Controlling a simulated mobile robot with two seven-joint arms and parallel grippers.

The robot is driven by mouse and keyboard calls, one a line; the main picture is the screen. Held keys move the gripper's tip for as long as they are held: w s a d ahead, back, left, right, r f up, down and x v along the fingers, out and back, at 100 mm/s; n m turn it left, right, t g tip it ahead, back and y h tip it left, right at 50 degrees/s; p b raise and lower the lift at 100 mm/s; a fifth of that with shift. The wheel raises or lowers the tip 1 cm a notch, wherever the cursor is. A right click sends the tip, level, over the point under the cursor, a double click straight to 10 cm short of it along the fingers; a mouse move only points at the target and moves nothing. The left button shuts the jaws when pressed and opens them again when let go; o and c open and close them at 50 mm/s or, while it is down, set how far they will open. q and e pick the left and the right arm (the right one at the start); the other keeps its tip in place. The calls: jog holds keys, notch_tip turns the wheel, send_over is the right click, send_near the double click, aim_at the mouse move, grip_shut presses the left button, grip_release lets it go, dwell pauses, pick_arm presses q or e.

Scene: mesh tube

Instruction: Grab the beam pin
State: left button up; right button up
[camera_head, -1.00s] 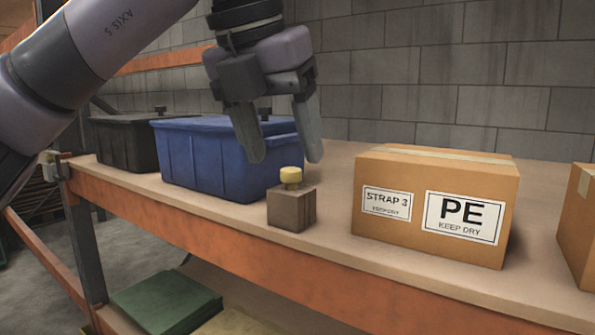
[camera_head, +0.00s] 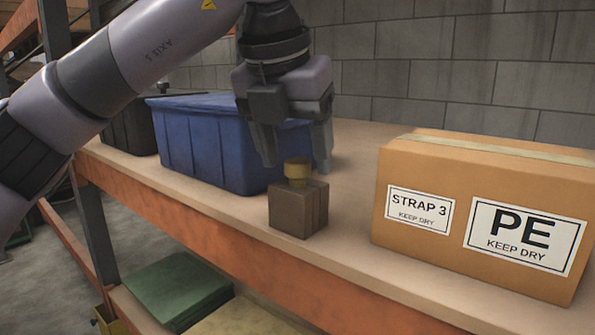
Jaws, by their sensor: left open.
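I see no clear contact. My right gripper is not in view.
A blue bin (camera_head: 215,145) stands just behind and left of the block, with a black bin (camera_head: 130,128) beyond it. A cardboard box (camera_head: 470,165) labelled PE stands to the right. The shelf's orange beam (camera_head: 210,240) runs along the front.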

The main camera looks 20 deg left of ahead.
pick_arm(q)
jog(key=shift+f, duration=0.2)
jog(key=shift+w, duration=0.1)
jog(key=c, duration=1.1)
jog(key=shift+c, duration=0.2)
jog(key=shift+r, duration=0.15)
